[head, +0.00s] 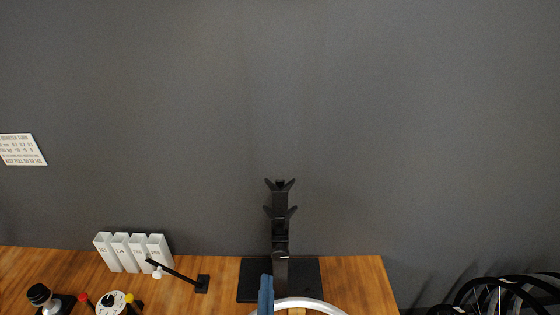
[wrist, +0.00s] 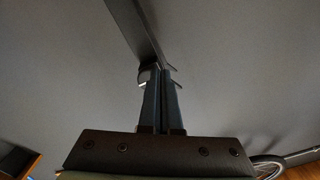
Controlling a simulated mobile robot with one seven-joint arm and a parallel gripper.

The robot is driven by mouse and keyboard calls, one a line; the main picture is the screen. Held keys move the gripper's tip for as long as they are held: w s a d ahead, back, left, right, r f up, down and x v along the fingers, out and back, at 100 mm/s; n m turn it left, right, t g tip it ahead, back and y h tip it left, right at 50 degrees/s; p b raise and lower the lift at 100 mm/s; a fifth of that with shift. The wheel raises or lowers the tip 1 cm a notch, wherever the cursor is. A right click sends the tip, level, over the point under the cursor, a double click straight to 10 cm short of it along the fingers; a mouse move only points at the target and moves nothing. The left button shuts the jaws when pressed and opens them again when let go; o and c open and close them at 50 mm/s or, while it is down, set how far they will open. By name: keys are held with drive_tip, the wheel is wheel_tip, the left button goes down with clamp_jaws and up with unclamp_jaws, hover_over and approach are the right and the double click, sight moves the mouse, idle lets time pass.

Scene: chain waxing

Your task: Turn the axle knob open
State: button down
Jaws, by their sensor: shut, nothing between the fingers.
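My gripper (wrist: 162,72) is in the wrist view with its two dark blue fingers side by side and shut, nothing between them. A dark bar (wrist: 138,32) runs down from the top of that view to the fingertips. A small pale-edged piece (wrist: 147,76) shows just left of the fingertips; I cannot tell if it is the axle knob or if the fingers touch it. In the head view a black stand (head: 280,232) with forked arms rises from a black base plate (head: 308,281). No axle knob can be made out on it.
On the wooden bench (head: 357,283) stand white slotted holders (head: 131,251), a small black-armed lamp-like piece (head: 181,274), a white dial (head: 110,303) and a black-topped item (head: 40,294). Bicycle wheels (head: 510,292) stand at the right. A grey wall (head: 400,120) is behind.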

drive_tip(key=shift+w+b, duration=0.35)
drive_tip(key=shift+w, duration=1.85)
drive_tip(key=shift+d+r+b, duration=0.3)
drive_tip(key=shift+d, duration=0.1)
drive_tip(key=shift+d+f+b, duration=0.45)
drive_tip(key=shift+d+b, duration=0.4)
drive_tip(key=shift+b, duration=0.95)
drive_tip(key=shift+w+d+r+b, duration=0.1)
drive_tip(key=shift+d+b, duration=0.3)
drive_tip(key=shift+b, duration=0.6)
drive_tip(key=s+f+b, duration=0.1)
drive_tip(key=s, duration=0.5)
drive_tip(key=shift+s+a+f, duration=0.15)
drive_tip(key=shift+a+f, duration=0.05)
